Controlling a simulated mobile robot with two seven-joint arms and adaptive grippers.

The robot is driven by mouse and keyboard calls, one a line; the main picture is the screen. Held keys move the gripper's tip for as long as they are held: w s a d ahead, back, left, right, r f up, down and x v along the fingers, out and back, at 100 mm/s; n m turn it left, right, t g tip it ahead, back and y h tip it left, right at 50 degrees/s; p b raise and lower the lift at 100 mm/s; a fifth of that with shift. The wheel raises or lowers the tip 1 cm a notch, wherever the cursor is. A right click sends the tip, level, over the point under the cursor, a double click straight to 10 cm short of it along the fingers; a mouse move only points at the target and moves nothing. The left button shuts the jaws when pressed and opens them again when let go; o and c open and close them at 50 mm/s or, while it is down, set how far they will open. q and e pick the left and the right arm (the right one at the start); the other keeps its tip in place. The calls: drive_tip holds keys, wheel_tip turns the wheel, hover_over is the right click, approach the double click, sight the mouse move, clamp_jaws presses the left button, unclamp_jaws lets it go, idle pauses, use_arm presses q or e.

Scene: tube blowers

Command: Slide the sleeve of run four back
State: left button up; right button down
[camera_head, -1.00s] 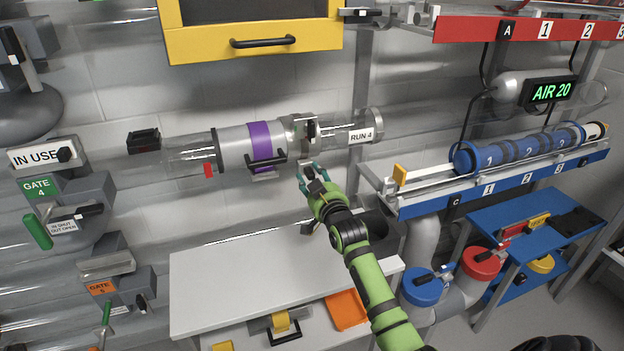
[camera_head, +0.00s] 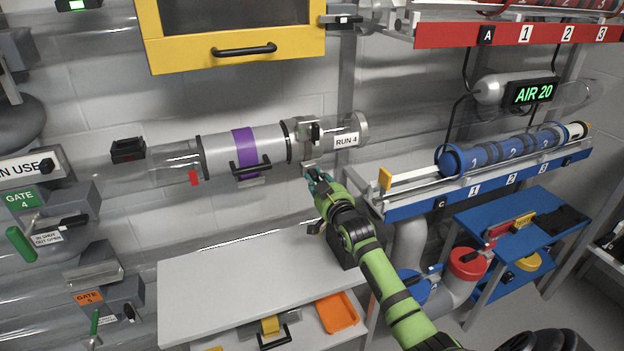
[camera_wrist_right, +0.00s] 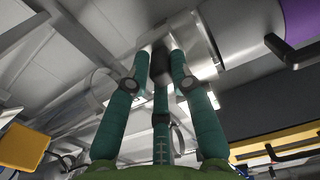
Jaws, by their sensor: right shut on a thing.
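The sleeve of run four (camera_head: 218,152) is a grey cylinder with a purple band and a black handle (camera_head: 250,167). It sits around the clear tube on the wall, left of the RUN 4 label (camera_head: 346,140). A metal clamp (camera_head: 303,139) is at its right end. My right gripper (camera_head: 314,177) is just below that clamp. In the right wrist view my right gripper (camera_wrist_right: 163,62) has its teal fingers closed around a small dark piece by bright metal parts. The purple band (camera_wrist_right: 297,20) shows at upper right. My left gripper is not in view.
A yellow-framed cabinet (camera_head: 150,45) hangs above the sleeve. A grey worktop (camera_head: 215,275) lies below, with an orange tray (camera_head: 338,312). A blue rack (camera_head: 400,207) stands right of my gripper. Gate 4 and gate 5 units are on the left.

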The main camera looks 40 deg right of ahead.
drive_tip(key=shift+d, duration=0.2)
drive_tip(key=c, duration=1.2)
unclamp_jaws()
drive_tip(key=shift+c, duration=0.2)
drive_tip(key=shift+o, duration=0.4)
drive_tip(key=shift+s+a+f, duration=0.1)
drive_tip(key=shift+s+a, duration=0.1)
drive_tip(key=shift+s, duration=0.3)
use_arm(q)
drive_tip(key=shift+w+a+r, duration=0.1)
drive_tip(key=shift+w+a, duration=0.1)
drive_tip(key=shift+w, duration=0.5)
use_arm(e)
drive_tip(key=v, duration=1.1)
